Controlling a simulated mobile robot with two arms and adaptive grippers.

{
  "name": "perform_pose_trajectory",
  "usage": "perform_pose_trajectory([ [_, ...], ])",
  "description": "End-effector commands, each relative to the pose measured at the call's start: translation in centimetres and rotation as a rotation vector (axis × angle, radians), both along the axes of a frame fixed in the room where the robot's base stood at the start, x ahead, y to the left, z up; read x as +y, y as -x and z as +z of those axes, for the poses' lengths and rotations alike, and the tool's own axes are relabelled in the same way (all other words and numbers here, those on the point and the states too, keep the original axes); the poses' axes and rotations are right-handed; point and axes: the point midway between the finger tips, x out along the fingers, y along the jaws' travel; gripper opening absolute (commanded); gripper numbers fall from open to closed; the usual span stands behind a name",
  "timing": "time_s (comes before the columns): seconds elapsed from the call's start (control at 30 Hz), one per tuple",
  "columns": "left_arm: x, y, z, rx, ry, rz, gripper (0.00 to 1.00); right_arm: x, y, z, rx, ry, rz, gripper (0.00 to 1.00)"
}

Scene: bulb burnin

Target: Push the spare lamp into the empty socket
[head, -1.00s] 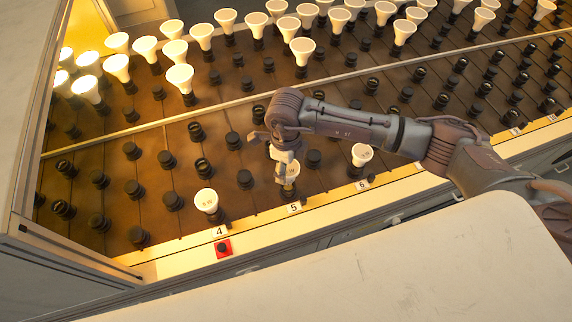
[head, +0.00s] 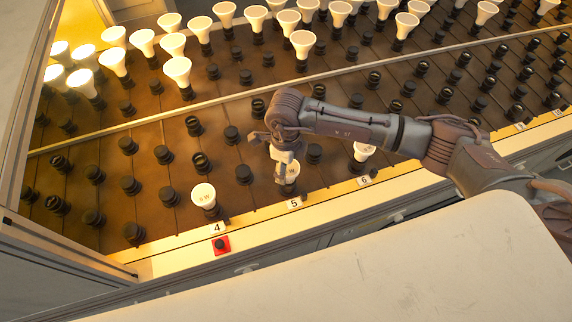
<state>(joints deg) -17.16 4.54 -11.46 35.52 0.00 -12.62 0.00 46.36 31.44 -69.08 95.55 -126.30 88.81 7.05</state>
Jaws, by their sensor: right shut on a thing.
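My right gripper (head: 281,163) points down over the front row of the dark board, behind label 5. It is shut on a white spare lamp (head: 292,172), partly hidden by the fingers. The lamp looks upright with its wide face up. Its base and the socket under it are hidden, so I cannot tell whether it is seated. White lamps stand in the front row by label 4 (head: 204,195) and by label 6 (head: 363,151). My left gripper is not in view.
Many black sockets, several empty like this one (head: 244,174), fill the board around the gripper. Lit lamps (head: 177,71) stand behind a pale rail (head: 150,120). A red block with a black button (head: 221,244) sits below label 4. A pale tabletop (head: 400,260) lies in front.

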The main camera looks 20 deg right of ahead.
Motion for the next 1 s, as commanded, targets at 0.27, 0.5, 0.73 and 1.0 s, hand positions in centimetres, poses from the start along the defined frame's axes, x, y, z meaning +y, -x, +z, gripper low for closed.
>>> perform_pose_trajectory([
  [0.27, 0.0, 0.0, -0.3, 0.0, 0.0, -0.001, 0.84, 0.0, 0.0, -0.3, -0.001, -0.001, 0.0, 0.84],
  [0.5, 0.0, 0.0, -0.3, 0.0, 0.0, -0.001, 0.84, 0.0, 0.0, -0.3, 0.0, 0.0, 0.0, 0.89],
  [0.73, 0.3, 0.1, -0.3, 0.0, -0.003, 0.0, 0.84, 0.0, -0.1, 0.7, -0.003, -0.002, 0.0, 0.89],
  [1.0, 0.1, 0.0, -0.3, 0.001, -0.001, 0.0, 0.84, 0.0, -0.2, 6.0, -0.005, -0.002, 0.001, 0.89],
])
